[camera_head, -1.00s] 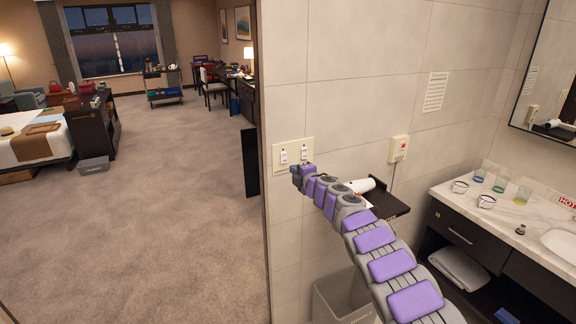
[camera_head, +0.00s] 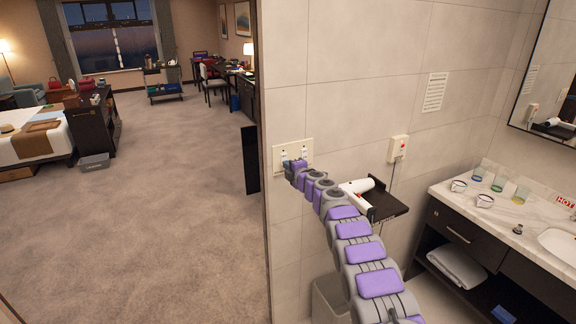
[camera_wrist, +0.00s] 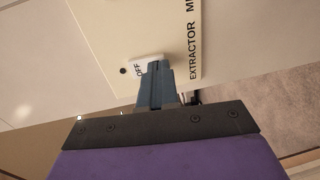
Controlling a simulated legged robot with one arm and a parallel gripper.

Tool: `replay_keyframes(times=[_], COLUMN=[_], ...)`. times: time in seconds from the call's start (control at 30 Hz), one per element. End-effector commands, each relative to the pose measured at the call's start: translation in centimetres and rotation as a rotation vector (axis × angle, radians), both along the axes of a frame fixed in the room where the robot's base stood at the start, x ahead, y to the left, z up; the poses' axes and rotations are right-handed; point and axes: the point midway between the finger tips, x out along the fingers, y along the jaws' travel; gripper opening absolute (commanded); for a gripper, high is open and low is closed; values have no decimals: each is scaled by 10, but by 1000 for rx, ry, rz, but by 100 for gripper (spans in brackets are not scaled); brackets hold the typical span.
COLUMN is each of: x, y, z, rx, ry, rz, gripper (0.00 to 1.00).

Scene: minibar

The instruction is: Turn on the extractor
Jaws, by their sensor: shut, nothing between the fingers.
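A cream switch plate (camera_head: 293,150) is on the tiled wall near its left edge. Two small white switches show on it in the head view, their lower parts close to my gripper. In the wrist view the plate (camera_wrist: 150,30) bears the word EXTRACTOR and part of a second label. A white switch (camera_wrist: 147,65) marked OFF is beside that word. My gripper (camera_wrist: 155,68) is shut and empty. Its fingertips are at the OFF switch and cover part of it; I cannot tell whether they press it. My gripper (camera_head: 290,166) overlaps the plate's lower edge in the head view.
A white hair dryer (camera_head: 357,187) lies on a dark wall shelf (camera_head: 388,205) right of my arm. A white wall unit with a red mark (camera_head: 398,148) is above it. A grey bin (camera_head: 328,298) stands below. Carpeted floor to the left is open.

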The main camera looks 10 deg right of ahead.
Motion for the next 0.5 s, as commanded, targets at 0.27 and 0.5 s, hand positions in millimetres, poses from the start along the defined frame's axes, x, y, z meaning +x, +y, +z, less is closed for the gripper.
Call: replay_keyframes(times=[0.27,0.5], x=[4,4], y=[1,2], z=[-2,-2], rx=[-3,-3], ry=[1,2], rz=[-1,0], gripper=[0,0])
